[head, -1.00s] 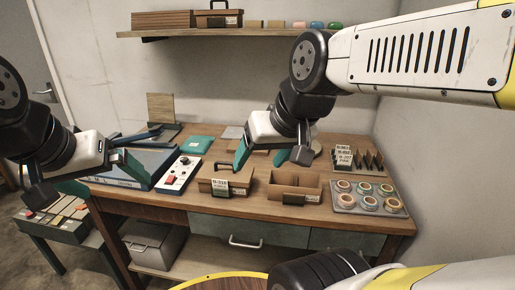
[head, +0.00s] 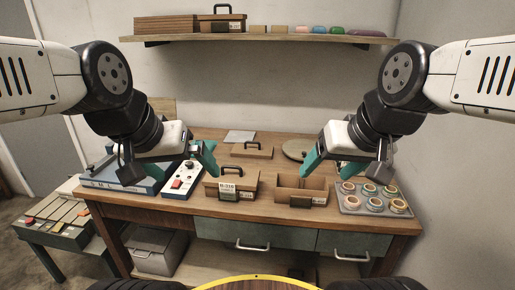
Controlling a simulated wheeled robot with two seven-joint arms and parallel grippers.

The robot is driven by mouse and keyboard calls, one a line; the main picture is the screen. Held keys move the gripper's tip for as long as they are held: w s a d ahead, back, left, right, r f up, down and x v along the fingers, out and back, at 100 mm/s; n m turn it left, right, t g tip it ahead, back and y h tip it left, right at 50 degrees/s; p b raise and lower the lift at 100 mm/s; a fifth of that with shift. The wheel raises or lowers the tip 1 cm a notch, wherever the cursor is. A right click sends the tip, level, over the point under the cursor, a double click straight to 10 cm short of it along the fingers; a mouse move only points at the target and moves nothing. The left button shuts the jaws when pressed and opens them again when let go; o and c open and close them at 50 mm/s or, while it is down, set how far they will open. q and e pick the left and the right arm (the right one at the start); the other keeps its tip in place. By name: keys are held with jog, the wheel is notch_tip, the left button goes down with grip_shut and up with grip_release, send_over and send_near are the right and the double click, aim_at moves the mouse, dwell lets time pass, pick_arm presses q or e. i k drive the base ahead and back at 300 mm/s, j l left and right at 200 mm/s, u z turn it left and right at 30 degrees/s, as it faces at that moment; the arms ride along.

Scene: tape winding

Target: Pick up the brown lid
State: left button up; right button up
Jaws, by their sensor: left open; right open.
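My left gripper (head: 170,168) is open and empty, left of the lid, over the blue case and control panel. My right gripper (head: 347,168) is open and empty, right of the lid, above the bench behind the open box. Neither touches the lid.
A tray of tape rolls (head: 373,200) sits at the bench's right. A control panel (head: 180,181) and blue case (head: 124,177) are at the left. A round disc (head: 296,149) and grey sheet (head: 239,136) lie near the lid. A shelf (head: 260,39) runs above.

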aim_at(259, 150)
jog(key=i+j+z, duration=0.1)
jog(key=i+z, duration=0.2)
jog(key=i, duration=0.55)
